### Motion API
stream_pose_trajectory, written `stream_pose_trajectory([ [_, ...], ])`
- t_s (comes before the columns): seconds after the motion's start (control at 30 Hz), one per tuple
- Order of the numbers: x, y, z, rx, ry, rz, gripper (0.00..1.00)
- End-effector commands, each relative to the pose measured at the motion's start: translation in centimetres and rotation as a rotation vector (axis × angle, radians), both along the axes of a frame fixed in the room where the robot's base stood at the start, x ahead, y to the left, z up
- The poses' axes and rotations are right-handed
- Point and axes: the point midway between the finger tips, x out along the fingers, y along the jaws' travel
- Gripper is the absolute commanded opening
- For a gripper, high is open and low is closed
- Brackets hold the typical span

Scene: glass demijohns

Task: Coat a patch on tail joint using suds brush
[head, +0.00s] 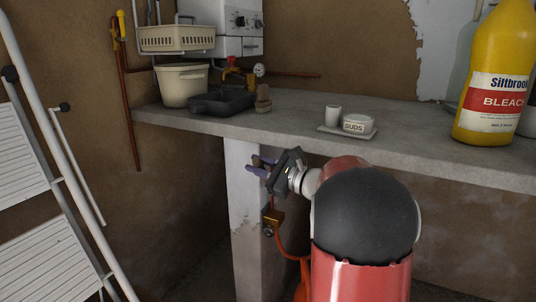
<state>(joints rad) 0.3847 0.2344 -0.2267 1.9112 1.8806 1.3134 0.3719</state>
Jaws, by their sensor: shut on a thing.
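My gripper (263,166) is below the worktop's front edge, in front of the pale pier. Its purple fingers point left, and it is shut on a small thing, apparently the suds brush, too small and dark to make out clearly. Below it is a brass-coloured fitting (273,217) with an orange hose (281,243) running down to an orange bottle (302,284), mostly hidden by my arm. I cannot tell which connection is the tail joint or whether the brush touches it.
The grey worktop (290,112) also holds a yellow bleach bottle (494,75), a black tray (222,103), a cream tub (182,85) and a small brown block (263,98). A white ladder (60,150) leans at left.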

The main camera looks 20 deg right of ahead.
Motion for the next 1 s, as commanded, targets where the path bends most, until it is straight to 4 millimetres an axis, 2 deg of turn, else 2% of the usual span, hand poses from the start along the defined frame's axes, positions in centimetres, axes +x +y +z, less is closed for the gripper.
stream_pose_trajectory([
  [0.03, -0.1, -0.4, 1.0, -0.003, -0.012, -0.013, 0.0],
  [0.2, -0.3, -0.9, 1.5, -0.006, -0.018, -0.028, 0.0],
  [0.37, -0.3, -1.1, 0.4, -0.007, -0.019, -0.032, 0.0],
  [0.67, -0.3, -0.8, -3.3, -0.006, -0.013, -0.026, 0.0],
  [1.0, -0.2, -0.6, -3.7, -0.006, -0.011, -0.022, 0.0],
])
